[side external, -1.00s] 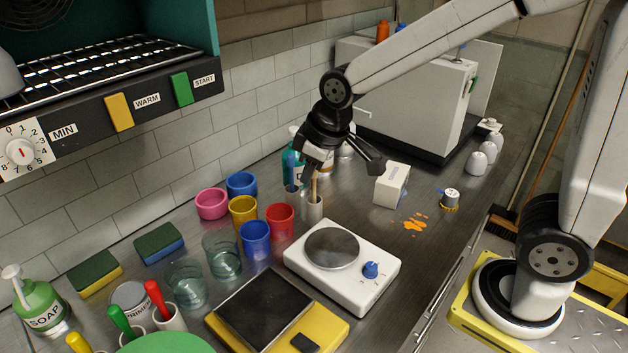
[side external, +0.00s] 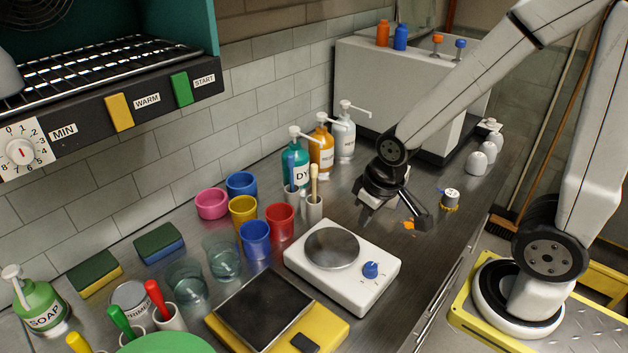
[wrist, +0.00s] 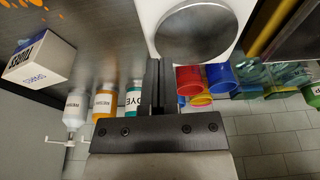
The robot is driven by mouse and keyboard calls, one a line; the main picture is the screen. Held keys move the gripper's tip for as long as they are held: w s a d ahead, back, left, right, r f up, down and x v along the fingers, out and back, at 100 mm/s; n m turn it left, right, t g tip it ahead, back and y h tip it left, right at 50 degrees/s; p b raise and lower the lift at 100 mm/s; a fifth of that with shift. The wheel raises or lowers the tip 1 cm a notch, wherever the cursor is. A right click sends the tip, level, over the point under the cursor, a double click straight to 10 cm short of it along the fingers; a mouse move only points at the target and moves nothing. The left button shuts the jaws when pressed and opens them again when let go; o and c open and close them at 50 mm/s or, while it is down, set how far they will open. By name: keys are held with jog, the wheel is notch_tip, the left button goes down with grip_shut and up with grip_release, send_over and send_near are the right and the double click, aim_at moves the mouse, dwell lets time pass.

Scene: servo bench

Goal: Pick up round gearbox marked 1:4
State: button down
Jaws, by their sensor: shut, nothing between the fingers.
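A small round part with a pale top and a yellow toothed base (side external: 450,200) stands upright on the steel bench, right of the orange spill. Its marking is too small to read, so I cannot tell whether it says 1:4. It does not show in the wrist view. My gripper is over the bench, left of this part and apart from it, in the side view. In the wrist view the dark fingers of my gripper (wrist: 160,75) are shut together with nothing between them. The fingertips are hard to make out in the side view.
A white wipes box (wrist: 40,58) is largely hidden behind my gripper in the side view. A hot plate (side external: 345,285), pump bottles (side external: 321,150) and coloured cups (side external: 256,240) stand left. Grey rounded objects (side external: 477,162) stand behind the round part.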

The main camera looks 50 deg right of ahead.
dwell(0.3)
grip_release()
